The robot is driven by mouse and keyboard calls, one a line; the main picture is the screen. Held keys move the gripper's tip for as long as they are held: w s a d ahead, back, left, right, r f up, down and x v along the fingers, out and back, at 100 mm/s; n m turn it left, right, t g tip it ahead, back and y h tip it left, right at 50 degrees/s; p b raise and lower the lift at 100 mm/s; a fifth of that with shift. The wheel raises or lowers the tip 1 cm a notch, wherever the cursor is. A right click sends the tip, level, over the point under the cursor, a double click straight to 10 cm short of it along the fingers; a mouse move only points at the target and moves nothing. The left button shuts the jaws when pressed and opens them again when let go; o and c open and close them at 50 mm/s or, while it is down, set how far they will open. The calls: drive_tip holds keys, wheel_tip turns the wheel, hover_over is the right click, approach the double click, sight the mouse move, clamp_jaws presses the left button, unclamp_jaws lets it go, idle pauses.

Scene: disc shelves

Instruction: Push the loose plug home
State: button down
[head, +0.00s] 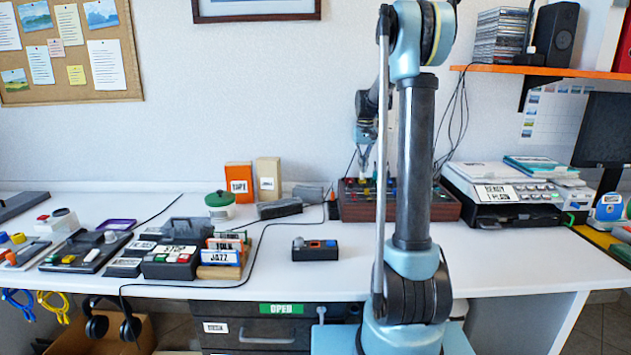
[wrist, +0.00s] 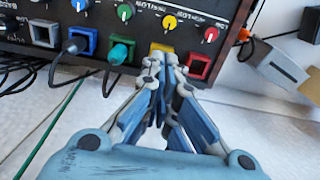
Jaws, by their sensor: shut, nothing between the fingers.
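A dark panel box (wrist: 140,22) fills the top of the wrist view, with a row of coloured knobs above a row of coloured sockets. A dark plug (wrist: 74,47) with a cable sits at the blue socket (wrist: 88,36). A teal plug (wrist: 119,54) sticks out at the green socket (wrist: 128,44). How deep each plug sits is hard to tell. My gripper (wrist: 165,58) is shut and empty, its tips just in front of the yellow socket (wrist: 160,48), right of the teal plug. In the head view the panel box (head: 356,205) stands at the back, partly hidden by my arm.
The red socket (wrist: 197,66) is right of my fingertips. A grey and orange object (wrist: 275,62) lies further right. A printer (head: 505,195) stands right of the panel box. A small black box (head: 315,251) lies in front; the white desktop around it is clear.

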drive_tip(key=shift+r, duration=3.3)
